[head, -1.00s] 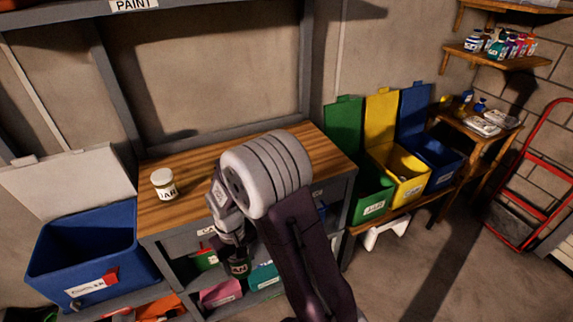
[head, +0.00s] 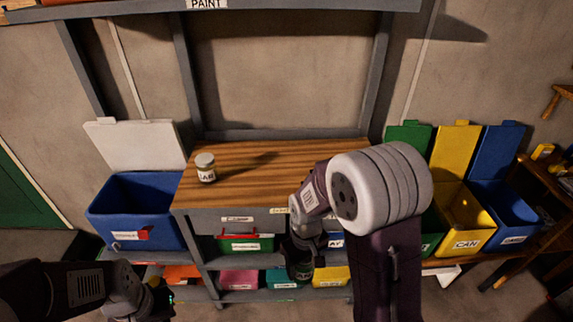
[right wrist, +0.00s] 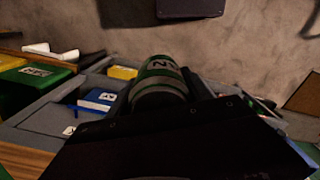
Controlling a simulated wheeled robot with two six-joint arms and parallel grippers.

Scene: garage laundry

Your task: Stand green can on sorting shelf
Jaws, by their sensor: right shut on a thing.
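The green can (right wrist: 160,80) is between the fingers of my right gripper (right wrist: 165,100), seen close up in the right wrist view. In the head view my right gripper (head: 301,255) is shut on the can, which shows only as a dark shape low in front of the shelf.
A white-lidded jar (head: 205,168) stands on the left part of the wooden top. A blue bin (head: 140,215) with a raised white lid is left of the shelf. Green, yellow (head: 466,215) and blue bins stand at right. Small coloured bins (head: 239,280) fill the lower levels.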

